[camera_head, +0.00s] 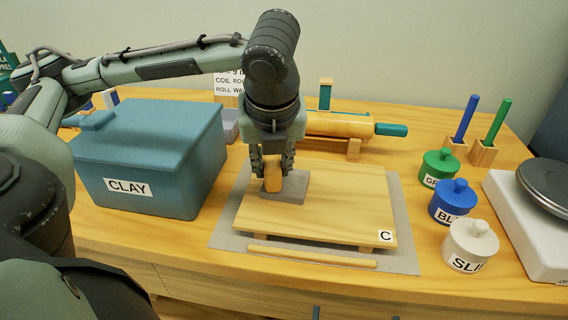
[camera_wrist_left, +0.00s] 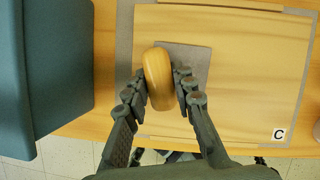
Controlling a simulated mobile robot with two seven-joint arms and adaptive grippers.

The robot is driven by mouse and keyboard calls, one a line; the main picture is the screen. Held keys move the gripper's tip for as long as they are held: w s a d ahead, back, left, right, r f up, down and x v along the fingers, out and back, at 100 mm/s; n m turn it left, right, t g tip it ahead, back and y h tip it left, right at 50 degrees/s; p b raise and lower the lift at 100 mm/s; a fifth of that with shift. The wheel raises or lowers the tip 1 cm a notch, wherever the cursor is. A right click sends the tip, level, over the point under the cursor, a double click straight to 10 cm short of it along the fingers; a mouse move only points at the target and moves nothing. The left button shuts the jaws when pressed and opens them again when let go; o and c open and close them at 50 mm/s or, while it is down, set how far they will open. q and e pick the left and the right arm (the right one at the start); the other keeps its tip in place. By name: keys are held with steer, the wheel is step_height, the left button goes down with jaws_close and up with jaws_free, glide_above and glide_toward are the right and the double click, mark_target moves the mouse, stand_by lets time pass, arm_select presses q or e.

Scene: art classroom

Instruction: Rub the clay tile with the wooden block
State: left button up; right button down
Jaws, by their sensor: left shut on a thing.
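The clay tile (camera_head: 296,187) is a flat grey square lying on a wooden board marked C (camera_head: 345,210). My left gripper (camera_head: 274,168) points down over the left part of the tile, shut on the wooden block (camera_head: 272,184), a rounded, pale wooden piece. In the left wrist view the block (camera_wrist_left: 158,65) sits between both fingers of the gripper (camera_wrist_left: 160,90) and overlaps the left part of the tile (camera_wrist_left: 195,62). The block's lower end is at or just above the tile; I cannot tell if they touch. My right gripper is not in view.
A blue CLAY bin (camera_head: 150,165) stands left of the board. A grey mat (camera_head: 402,235) lies under the board, with a thin wooden stick (camera_head: 310,257) in front. A rolling pin (camera_head: 335,126) lies behind. Green, blue (camera_head: 452,203) and white lidded pots stand to the right.

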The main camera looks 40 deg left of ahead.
arm_select(q)
steer(key=shift+s+a+f, duration=0.1)
steer(key=shift+s+a, duration=0.25)
steer(key=shift+a, duration=0.25)
steer(key=shift+d, duration=0.1)
steer(key=shift+w+d+r, duration=0.1)
steer(key=shift+w+d, duration=0.4)
steer(key=shift+d, duration=0.35)
steer(key=shift+w+d+r, duration=0.1)
steer(key=shift+w+d, duration=0.35)
steer(key=shift+d, duration=0.35)
steer(key=shift+w+d+f, duration=0.1)
steer(key=shift+w+d, duration=0.3)
steer(key=shift+d, duration=0.4)
steer(key=shift+w+d+f, duration=0.1)
steer(key=shift+w+d, duration=0.25)
steer(key=shift+d, duration=0.4)
step_height(320, 180, up, 6)
steer(key=shift+r, duration=0.15)
steer(key=shift+r, duration=1.4)
